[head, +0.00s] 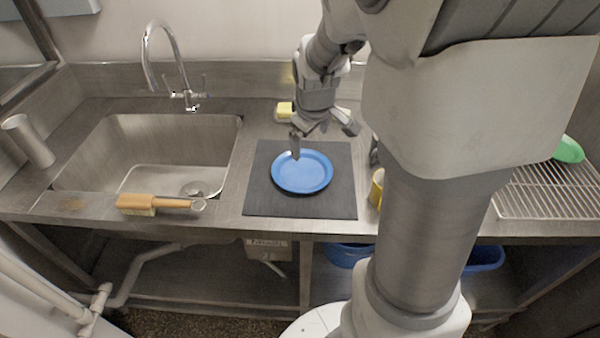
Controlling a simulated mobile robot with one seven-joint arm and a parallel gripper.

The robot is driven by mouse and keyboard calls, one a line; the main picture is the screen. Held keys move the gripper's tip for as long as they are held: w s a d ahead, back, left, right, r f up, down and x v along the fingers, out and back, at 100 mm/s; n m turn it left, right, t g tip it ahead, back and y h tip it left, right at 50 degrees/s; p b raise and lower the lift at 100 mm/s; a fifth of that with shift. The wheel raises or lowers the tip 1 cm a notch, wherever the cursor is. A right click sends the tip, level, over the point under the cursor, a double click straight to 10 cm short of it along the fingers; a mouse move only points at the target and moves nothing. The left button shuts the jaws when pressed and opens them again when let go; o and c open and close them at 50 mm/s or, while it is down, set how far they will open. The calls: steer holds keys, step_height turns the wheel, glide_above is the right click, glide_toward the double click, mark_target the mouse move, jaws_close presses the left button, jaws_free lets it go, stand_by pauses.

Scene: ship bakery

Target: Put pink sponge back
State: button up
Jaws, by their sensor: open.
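I see no pink sponge in the head view. A small yellow block (285,110), perhaps a sponge, sits at the back of the counter, left of my arm and partly hidden by it. My gripper (323,141) is open and points down above the back of the dark mat (262,202). A blue plate (302,172) lies flat on that mat, just in front of and below my gripper. Nothing shows between the fingers.
The sink (90,150) with its tap (182,70) lies left. A brush (150,204) lies on its front ledge; a metal cup (28,141) stands far left. A yellow object (377,188) is half hidden by my arm. A wire rack (535,196) and green item (568,150) are right.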

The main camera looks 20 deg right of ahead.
steer(key=s+a+r+m, duration=0.1)
steer(key=s+a+r, duration=0.2)
steer(key=s, duration=0.3)
steer(key=s+a+r+m+t+y, duration=0.1)
steer(key=s+a+r+m, duration=0.1)
steer(key=s+a+r, duration=0.2)
steer(key=s+a+r+m, duration=0.1)
steer(key=s+a+r, duration=0.2)
steer(key=s, duration=0.6)
steer(key=shift+a+r+m+y, duration=0.2)
steer(key=shift+r+m+y, duration=0.1)
steer(key=shift+r+m, duration=0.15)
